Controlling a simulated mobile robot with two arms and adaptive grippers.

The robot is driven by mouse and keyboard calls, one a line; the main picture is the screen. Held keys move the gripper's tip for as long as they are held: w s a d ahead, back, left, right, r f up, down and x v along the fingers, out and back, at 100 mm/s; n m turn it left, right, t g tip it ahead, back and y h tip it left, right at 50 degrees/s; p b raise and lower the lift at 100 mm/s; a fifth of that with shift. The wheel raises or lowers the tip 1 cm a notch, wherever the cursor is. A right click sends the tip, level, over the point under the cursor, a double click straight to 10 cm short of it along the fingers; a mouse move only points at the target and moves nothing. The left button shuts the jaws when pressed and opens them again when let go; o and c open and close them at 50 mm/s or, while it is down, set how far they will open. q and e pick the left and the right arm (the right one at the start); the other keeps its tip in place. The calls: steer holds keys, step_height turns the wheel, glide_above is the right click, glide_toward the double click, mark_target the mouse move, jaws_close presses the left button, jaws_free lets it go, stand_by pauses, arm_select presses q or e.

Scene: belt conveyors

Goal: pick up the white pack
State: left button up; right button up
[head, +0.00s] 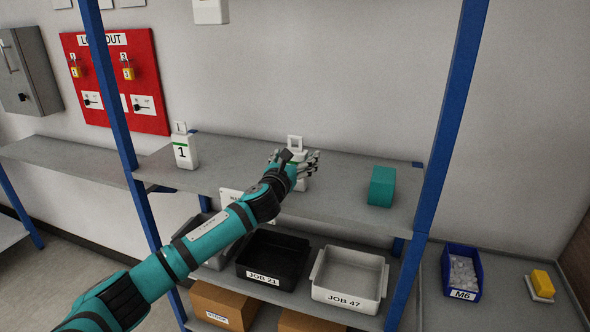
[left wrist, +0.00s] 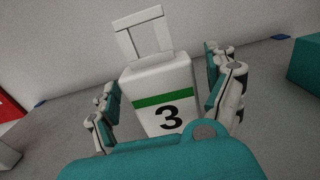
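A white pack (left wrist: 160,88) with a handle on top, a green stripe and the number 3 stands upright between the fingers of my left gripper (left wrist: 165,95) in the left wrist view. Gaps show between the fingers and its sides, so the gripper is open around it. In the head view the left gripper (head: 293,162) is over the middle shelf and hides most of this pack; its handle (head: 295,140) shows above the fingers. Another white pack (head: 184,151), marked 1, stands further left on the shelf. My right gripper is not in view.
A teal block (head: 381,187) stands on the shelf (head: 345,180) to the right. Blue posts (head: 450,125) flank the shelf. Below are a black bin (head: 285,248) and a white bin (head: 352,262). Another white item (head: 210,11) is on the shelf above.

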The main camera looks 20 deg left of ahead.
mark_target(295, 150)
arm_select(q)
steer(key=c, duration=1.2)
steer(key=shift+r, duration=0.25)
step_height(295, 150, up, 3)
steer(key=shift+r+b, duration=0.15)
steer(key=shift+b, duration=0.25)
steer(key=s+d+r+b, duration=0.1)
steer(key=s+d+b, duration=0.2)
steer(key=s+d, duration=0.6)
steer(key=shift+s+d+b, duration=0.3)
steer(key=shift+s+d, duration=0.1)
steer(key=shift+s, duration=1.45)
